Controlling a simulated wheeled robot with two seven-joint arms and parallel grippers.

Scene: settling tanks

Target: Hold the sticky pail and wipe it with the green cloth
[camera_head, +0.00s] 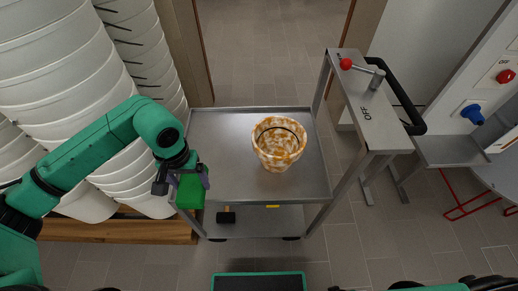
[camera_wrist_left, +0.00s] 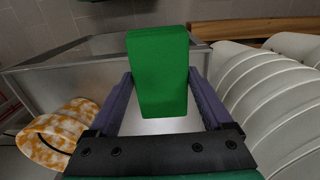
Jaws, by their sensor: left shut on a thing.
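The sticky pail (camera_head: 278,155) stands upright on the metal cart's top (camera_head: 222,130), right of its middle. It is white with orange-brown smears and a dark thin handle. It shows at the lower left of the left wrist view (camera_wrist_left: 62,130). The green cloth (camera_head: 189,193) looks like a thick folded block. My left gripper (camera_head: 189,180) is shut on it at the cart's left edge, apart from the pail. In the left wrist view the cloth (camera_wrist_left: 158,75) sits between the two purple-grey fingers. My right gripper is not in view.
Stacks of white tubs (camera_head: 60,60) stand on a wooden pallet (camera_head: 110,231) left of the cart. A metal frame with a red-knobbed lever (camera_head: 346,64) rises at the cart's right. The cart top around the pail is clear.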

